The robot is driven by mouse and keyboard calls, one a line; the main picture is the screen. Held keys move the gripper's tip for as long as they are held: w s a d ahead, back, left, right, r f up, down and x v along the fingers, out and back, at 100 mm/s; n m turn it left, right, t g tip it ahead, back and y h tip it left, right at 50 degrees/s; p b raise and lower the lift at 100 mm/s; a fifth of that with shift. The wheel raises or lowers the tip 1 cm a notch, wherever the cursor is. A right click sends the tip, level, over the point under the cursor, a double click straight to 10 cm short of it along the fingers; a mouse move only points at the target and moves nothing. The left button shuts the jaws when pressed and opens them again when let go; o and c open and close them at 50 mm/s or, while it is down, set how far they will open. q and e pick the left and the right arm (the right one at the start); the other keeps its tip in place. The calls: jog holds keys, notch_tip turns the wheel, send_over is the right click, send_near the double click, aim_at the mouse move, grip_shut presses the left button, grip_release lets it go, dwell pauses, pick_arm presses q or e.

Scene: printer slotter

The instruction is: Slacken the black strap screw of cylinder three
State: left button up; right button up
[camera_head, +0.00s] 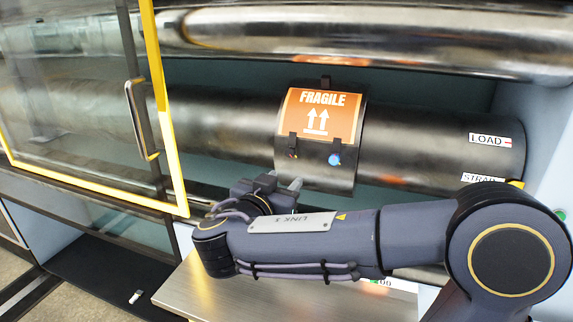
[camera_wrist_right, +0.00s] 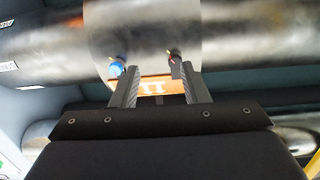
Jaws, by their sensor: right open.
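A dark cylinder (camera_head: 430,145) carries a black strap (camera_head: 320,178) with an orange FRAGILE label (camera_head: 322,104). Two small screws sit on the strap at the label's lower corners: a black one (camera_head: 292,147) at left and a blue one (camera_head: 335,159) at right. In the right wrist view, upside down, the black screw (camera_wrist_right: 173,55) is near the right finger's tip and the blue screw (camera_wrist_right: 116,68) is beside the left finger. My right gripper (camera_head: 287,184) is open and empty, below the black screw in the head view; its fingers (camera_wrist_right: 163,75) point at the strap. My left gripper is out of view.
A glass door with a yellow frame (camera_head: 172,150) and a metal handle (camera_head: 142,118) stands at left. A shiny cylinder (camera_head: 380,32) runs above. LOAD (camera_head: 487,139) and STRAP (camera_head: 480,178) labels are at right. A pale board (camera_head: 205,290) lies below my arm.

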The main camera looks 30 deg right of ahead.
aim_at(289, 155)
jog(key=shift+m+t+h, duration=0.3)
jog(key=shift+t, duration=0.2)
jog(key=w+d, duration=0.1)
jog(key=w+d+r+p, duration=0.1)
jog(key=w, duration=0.1)
jog(key=w+d+p, duration=0.1)
jog(key=w, duration=0.1)
jog(key=shift+w+d+r, duration=0.1)
jog(key=shift+d+r, duration=0.15)
jog(key=shift+r, duration=0.1)
jog(key=shift+w+d+f, duration=0.1)
jog(key=shift+w+d, duration=0.35)
jog(key=shift+d, duration=0.05)
jog(key=c, duration=0.9)
